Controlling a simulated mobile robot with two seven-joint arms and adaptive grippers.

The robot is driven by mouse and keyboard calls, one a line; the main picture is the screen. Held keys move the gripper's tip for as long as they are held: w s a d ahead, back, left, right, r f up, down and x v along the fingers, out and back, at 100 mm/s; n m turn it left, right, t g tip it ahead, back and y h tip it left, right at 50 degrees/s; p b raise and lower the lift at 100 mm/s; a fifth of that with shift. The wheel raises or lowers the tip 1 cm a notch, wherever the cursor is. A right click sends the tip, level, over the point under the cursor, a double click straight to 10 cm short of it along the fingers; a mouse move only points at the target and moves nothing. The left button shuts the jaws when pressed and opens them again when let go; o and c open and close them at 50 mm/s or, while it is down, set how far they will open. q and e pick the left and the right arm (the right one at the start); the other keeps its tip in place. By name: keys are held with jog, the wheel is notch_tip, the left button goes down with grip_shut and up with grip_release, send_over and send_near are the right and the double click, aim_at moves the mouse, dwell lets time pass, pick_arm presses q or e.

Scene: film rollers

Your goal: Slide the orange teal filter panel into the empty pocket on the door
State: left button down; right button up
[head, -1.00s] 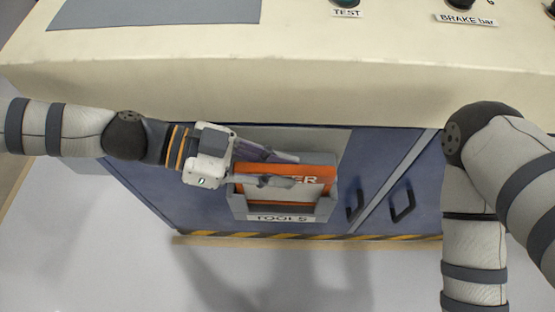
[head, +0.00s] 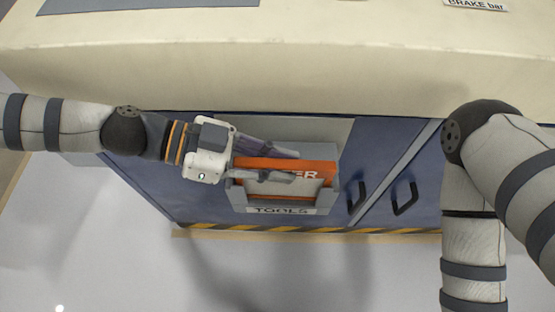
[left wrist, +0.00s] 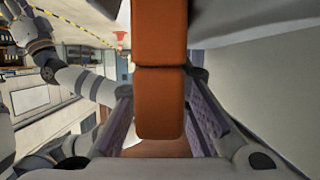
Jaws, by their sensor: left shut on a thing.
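The panel (head: 318,171) shows an orange top edge and a pale face with letters ending in "ER". It sits upright, at least partly inside the grey pocket (head: 236,199) labelled TOOLS on the blue door. Its upper part stands above the pocket's front wall; its lower part is hidden. My left gripper (head: 284,165) comes in from the left and is shut on the panel's upper part. The left wrist view shows the orange panel edge (left wrist: 160,95) between the two fingers. My right gripper is not in the head view; what may be its end is unclear in the left wrist view.
The pale console (head: 300,75) overhangs the door above the pocket. Dark handles (head: 404,198) are right of the pocket, and a striped strip (head: 300,229) runs below. My right arm hangs at the right, clear of the pocket. The floor in front is free.

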pick_arm(q)
jog(key=shift+f, duration=0.15)
jog(key=c, duration=1.4)
grip_release()
jog(key=shift+c, duration=0.2)
jog(key=v, duration=1.2)
